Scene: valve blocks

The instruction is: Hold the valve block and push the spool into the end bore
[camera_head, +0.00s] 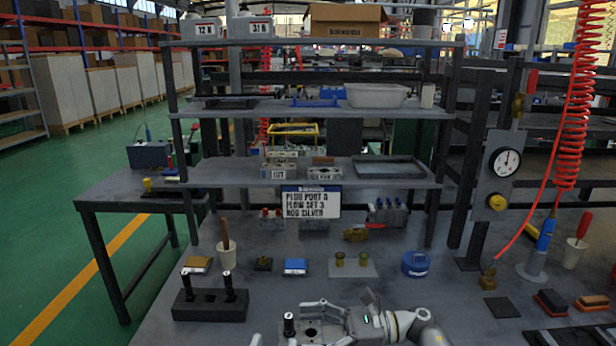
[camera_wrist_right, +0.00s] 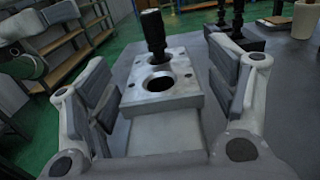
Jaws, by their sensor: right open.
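The grey metal valve block (camera_head: 312,334) is at the bottom of the head view. In the right wrist view the block (camera_wrist_right: 150,102) shows a round bore in its top. A black-handled spool (camera_wrist_right: 153,32) stands upright at the block's far end; how deep it sits cannot be told. The spool (camera_head: 289,324) also shows in the head view, left of the bore. My right gripper (camera_wrist_right: 165,95) is open, with its fingers on either side of the block and visible gaps. Pale parts at the wrist view's upper left may be my left gripper (camera_wrist_right: 40,35); its jaws are unclear.
A black rack (camera_head: 210,305) with two black-handled pieces stands left of the block. A cup (camera_head: 227,257), a blue box (camera_head: 295,266), a plate with brass fittings (camera_head: 353,267) and a blue round container (camera_head: 416,264) lie behind.

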